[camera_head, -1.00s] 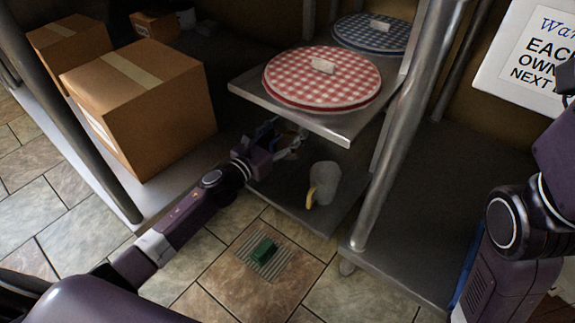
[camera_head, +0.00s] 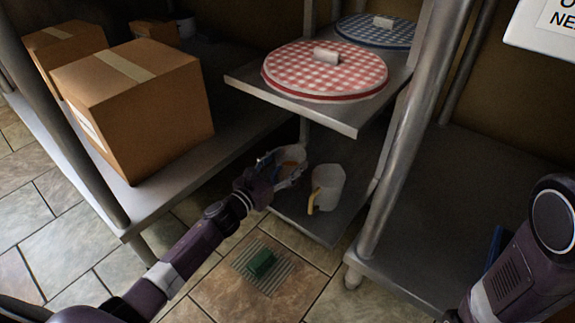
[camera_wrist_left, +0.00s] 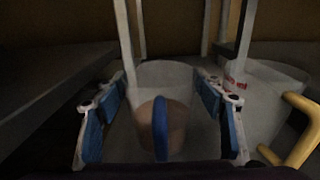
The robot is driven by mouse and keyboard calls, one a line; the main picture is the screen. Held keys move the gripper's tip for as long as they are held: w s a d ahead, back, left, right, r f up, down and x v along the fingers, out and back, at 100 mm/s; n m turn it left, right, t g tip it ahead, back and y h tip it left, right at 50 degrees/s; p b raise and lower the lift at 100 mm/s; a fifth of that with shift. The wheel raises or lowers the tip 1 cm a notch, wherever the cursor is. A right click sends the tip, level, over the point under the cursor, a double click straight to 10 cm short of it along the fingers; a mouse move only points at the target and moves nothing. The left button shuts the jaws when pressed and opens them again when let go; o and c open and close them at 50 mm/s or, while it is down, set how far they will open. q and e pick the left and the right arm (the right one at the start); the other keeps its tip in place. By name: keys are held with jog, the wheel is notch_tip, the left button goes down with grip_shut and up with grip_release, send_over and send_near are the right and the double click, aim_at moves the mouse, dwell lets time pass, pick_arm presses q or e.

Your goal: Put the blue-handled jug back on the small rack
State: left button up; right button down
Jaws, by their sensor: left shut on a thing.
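The blue-handled jug (camera_head: 291,155) is a pale translucent jug in my left gripper (camera_head: 278,170), at the lower shelf (camera_head: 322,230) of the small metal rack. In the left wrist view its blue handle (camera_wrist_left: 160,128) points toward me, and the blue-padded fingers lie on both sides of the jug. Something brownish shows through its wall. The jug looks upright; whether its base touches the shelf is hidden. A similar jug with a yellow handle (camera_head: 327,187) stands just to its right. My right gripper is out of view; only part of that arm shows at the right.
A red-checked lid (camera_head: 325,75) and a blue-checked lid (camera_head: 375,33) lie on the rack's upper shelf, above my gripper. A rack post (camera_head: 412,130) stands right.

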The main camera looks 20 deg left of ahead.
pick_arm(q)
jog(key=shift+r, duration=0.15)
jog(key=o, duration=1.4)
jog(key=shift+f, duration=0.2)
